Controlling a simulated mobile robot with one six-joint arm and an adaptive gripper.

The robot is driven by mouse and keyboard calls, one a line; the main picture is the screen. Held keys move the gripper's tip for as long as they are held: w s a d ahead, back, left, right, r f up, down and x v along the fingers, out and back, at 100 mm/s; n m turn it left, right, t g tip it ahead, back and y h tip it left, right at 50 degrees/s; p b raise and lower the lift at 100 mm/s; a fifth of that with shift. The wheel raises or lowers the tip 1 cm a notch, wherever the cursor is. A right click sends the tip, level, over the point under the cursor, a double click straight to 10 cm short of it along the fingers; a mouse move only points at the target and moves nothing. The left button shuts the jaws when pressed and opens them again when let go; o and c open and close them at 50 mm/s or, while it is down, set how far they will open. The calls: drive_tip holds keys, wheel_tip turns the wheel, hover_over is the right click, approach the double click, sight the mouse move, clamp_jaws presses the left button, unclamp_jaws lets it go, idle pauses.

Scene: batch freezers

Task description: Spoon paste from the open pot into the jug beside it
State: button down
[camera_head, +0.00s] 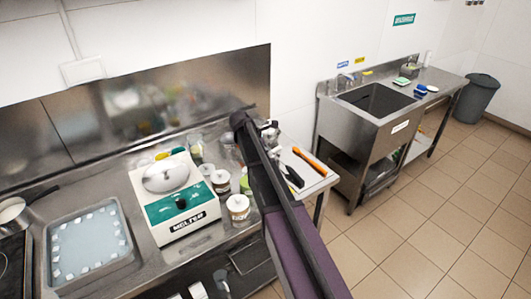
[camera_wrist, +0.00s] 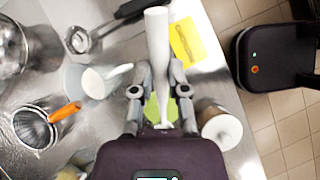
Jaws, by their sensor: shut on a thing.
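My gripper (camera_wrist: 161,80) is shut on a long white utensil (camera_wrist: 158,35), probably the spoon. It runs away from my wrist, wide at its far end and narrow between the fingers. A pale green round patch (camera_wrist: 151,109) lies below the fingers, partly hidden; I cannot tell whether it is the paste in the open pot. Left of the gripper is a white vessel (camera_wrist: 95,84) with a pale handle-like part, possibly the jug. A light-lidded jar (camera_wrist: 222,128) stands right of the gripper. In the head view my arm hides the gripper and part of the counter.
A steel vessel with an orange-handled tool (camera_wrist: 65,112) stands at left in the wrist view. A strainer-like tool (camera_wrist: 78,41) and a yellow card (camera_wrist: 187,43) lie beyond. The melter (camera_head: 178,200), white-lidded jars (camera_head: 238,205) and a blue-grey tray (camera_head: 85,245) crowd the counter.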

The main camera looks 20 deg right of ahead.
drive_tip(key=shift+y, duration=0.6)
drive_tip(key=shift+a+f+b, duration=0.2)
drive_tip(key=shift+f+b, duration=1.2)
drive_tip(key=shift+f, duration=0.65)
drive_tip(key=shift+s+d+t+y+p, duration=0.15)
drive_tip(key=shift+d+y+p, duration=0.45)
drive_tip(key=shift+y, duration=0.4)
drive_tip(key=shift+w+d+t+y+p, duration=0.15)
drive_tip(key=shift+d+y+p, duration=0.4)
drive_tip(key=shift+y, duration=0.45)
drive_tip(key=shift+s, duration=0.1)
